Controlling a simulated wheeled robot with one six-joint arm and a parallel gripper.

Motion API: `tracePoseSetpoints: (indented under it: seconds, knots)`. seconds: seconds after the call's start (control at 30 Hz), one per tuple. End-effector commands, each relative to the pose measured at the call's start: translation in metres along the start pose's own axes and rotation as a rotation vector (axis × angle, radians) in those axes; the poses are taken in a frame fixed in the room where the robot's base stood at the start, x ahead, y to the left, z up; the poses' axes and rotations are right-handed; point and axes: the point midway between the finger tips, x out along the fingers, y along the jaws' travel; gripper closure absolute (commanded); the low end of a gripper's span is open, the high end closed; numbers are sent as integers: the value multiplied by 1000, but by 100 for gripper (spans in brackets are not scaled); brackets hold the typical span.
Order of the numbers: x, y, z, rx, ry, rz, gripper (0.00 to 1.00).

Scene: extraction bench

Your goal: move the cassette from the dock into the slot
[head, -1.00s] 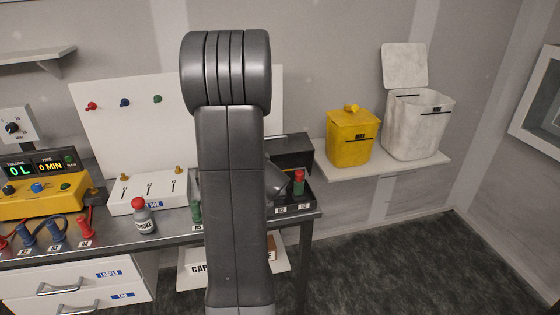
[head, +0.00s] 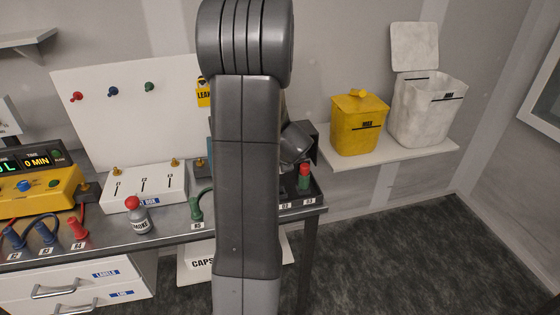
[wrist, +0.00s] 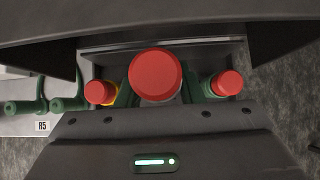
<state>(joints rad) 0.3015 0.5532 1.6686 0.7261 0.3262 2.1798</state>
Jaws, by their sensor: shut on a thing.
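In the wrist view, a large round red top (wrist: 155,76) fills the middle, with green sides below it. I take it as the cassette; it looks nearer the camera than its neighbours. My gripper (wrist: 157,100) is shut on it. My gripper's dark housing covers the lower part of this view. The dock (head: 317,194) is a dark tray at the bench's right end, with labels D2 and D3. A red-topped green piece (head: 304,178) stands at D3. In the head view my arm hides the cassette and my fingertips. I cannot make out the slot.
Smaller red tops flank the cassette at left (wrist: 100,92) and right (wrist: 227,83). Green cable plugs (wrist: 45,105) lie left, by label R5. A yellow bin (head: 358,125) is on the right shelf.

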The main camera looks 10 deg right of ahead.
Motion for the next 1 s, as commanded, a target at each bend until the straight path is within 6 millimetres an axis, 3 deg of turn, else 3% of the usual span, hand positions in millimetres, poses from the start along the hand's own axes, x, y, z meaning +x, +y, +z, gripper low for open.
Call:
tracePoseSetpoints:
  seconds: [0.6,1.0]
  knots:
    - [41,0,-34,1,0,-1,98]
    - [44,0,-37,1,-1,-1,98]
